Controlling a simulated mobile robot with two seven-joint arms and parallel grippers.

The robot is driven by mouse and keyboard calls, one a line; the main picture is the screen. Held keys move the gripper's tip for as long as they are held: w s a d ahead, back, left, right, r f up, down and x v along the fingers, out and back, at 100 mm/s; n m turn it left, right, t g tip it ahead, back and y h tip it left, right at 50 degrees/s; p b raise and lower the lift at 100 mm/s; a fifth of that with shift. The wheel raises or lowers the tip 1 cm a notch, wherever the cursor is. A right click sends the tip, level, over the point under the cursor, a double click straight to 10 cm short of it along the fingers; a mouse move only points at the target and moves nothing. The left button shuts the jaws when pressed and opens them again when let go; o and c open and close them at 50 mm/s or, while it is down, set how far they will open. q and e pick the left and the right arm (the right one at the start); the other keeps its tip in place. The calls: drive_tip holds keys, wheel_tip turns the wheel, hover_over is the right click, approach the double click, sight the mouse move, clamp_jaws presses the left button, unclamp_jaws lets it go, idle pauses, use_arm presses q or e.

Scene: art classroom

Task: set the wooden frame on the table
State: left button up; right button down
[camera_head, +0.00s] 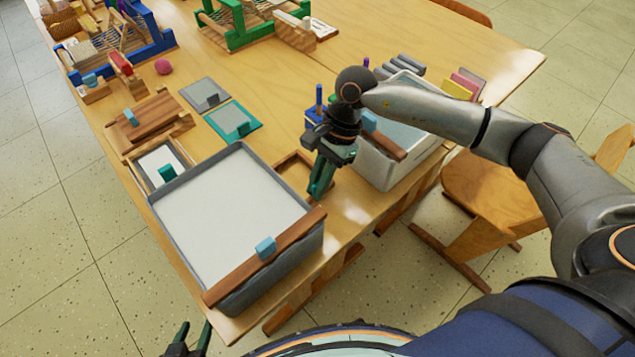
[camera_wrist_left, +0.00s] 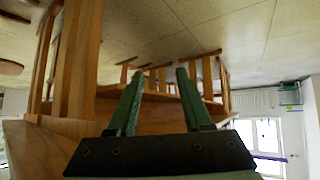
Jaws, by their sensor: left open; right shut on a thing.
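A brown wooden frame (camera_head: 282,167) shows in the head view between the grey tub and the white tub. Its right part is hidden behind my right gripper (camera_head: 318,188), which is shut on it, its green fingers pointing down. I cannot tell whether the frame touches the table (camera_head: 300,72). My left gripper (camera_head: 190,340) is open and empty at the bottom edge of the head view, off the front of the table. Its two green fingers also show apart in the left wrist view (camera_wrist_left: 158,95).
A grey tub (camera_head: 195,255) holding white stuff carries a wooden bar with a blue block. A white tub (camera_head: 372,168) stands on the right. A white-screened frame (camera_head: 146,163), a wooden board (camera_head: 150,118) and two small panels (camera_head: 236,130) lie left. A chair (camera_head: 480,190) stands right.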

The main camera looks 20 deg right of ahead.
use_arm(q)
drive_tip(key=shift+f, duration=0.35)
use_arm(e)
drive_tip(key=shift+f, duration=0.1)
drive_tip(key=c, duration=0.8)
unclamp_jaws()
drive_tip(key=shift+c, duration=0.2)
use_arm(q)
drive_tip(key=shift+m+h, duration=0.3)
drive_tip(key=shift+h, duration=0.1)
drive_tip(key=d+r, duration=0.1)
drive_tip(key=w+d+r, duration=0.1)
drive_tip(key=d+r, duration=0.1)
drive_tip(key=shift+w, duration=0.15)
use_arm(e)
drive_tip(key=v, duration=1.2)
drive_tip(key=shift+r, duration=0.35)
